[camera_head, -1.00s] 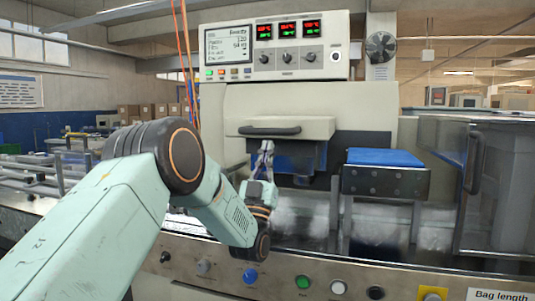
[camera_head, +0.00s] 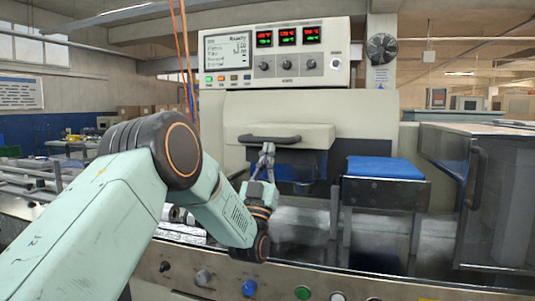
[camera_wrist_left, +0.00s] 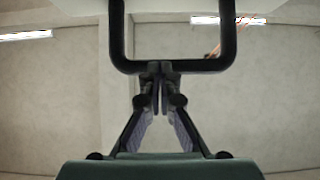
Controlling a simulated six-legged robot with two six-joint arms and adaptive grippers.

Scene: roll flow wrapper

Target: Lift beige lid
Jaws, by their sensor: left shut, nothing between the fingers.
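The beige lid (camera_head: 312,134) is a wide box-shaped cover on the front of the wrapping machine. A dark bar handle (camera_head: 285,139) runs along its front. My left gripper (camera_head: 267,147) is at the handle, near the middle of the bar, with its fingers pointing up. In the left wrist view the black handle (camera_wrist_left: 205,66) crosses just above my left fingertips (camera_wrist_left: 160,72). The fingers are shut with nothing between them; whether they touch the bar I cannot tell. My right gripper is out of view.
A control panel (camera_head: 273,54) stands above the lid. A blue-topped block (camera_head: 385,168) is to the right of the lid, and a dark-framed guard with a handle (camera_head: 475,175) is farther right. Buttons (camera_head: 303,293) line the front edge below my arm.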

